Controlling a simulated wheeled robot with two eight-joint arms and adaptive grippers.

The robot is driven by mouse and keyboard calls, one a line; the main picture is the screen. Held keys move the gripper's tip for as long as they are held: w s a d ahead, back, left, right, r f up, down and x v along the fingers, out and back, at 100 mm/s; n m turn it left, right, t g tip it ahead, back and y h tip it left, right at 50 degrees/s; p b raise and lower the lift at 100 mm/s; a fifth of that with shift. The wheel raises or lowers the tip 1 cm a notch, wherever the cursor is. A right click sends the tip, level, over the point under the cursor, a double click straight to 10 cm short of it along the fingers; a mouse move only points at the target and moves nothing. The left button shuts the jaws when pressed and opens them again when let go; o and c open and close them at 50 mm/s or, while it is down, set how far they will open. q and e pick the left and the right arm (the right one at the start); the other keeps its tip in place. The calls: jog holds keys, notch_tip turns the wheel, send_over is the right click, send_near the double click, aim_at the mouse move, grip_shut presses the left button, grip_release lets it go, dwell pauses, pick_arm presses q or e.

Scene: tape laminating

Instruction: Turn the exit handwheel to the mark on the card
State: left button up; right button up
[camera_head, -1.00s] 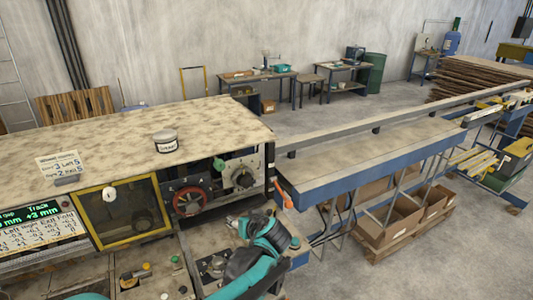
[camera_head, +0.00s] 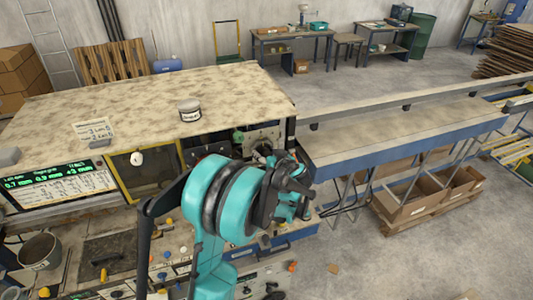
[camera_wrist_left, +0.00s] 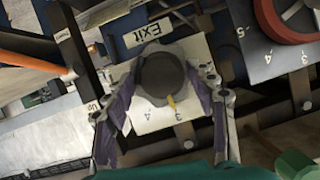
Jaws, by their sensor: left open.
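The exit handwheel (camera_wrist_left: 160,72) is a dark grey round knob with a yellow pointer, on a pale dial plate (camera_wrist_left: 150,118) beside an "EXIT" label (camera_wrist_left: 148,32). Its pointer sits between the marks 3 and 4. My left gripper (camera_wrist_left: 166,80) is open, with one finger on each side of the knob; contact is unclear. In the head view my left gripper (camera_head: 288,190) is in front of the machine's right end and hides most of the handwheel. The white card (camera_head: 93,130) lies on the machine top; its writing is too small to read surely. My right gripper is out of view.
A red-rimmed wheel (camera_wrist_left: 268,14) with its own numbered dial is close beside the exit dial. A lidded jar (camera_head: 190,111) stands on the machine top. A yellow-framed window (camera_head: 145,172) and green display (camera_head: 48,174) are on the front. A conveyor (camera_head: 390,145) extends right.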

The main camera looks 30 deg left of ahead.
pick_arm(q)
jog(key=shift+s, duration=0.1)
jog(key=shift+c, duration=0.2)
jog(key=c, duration=1.1)
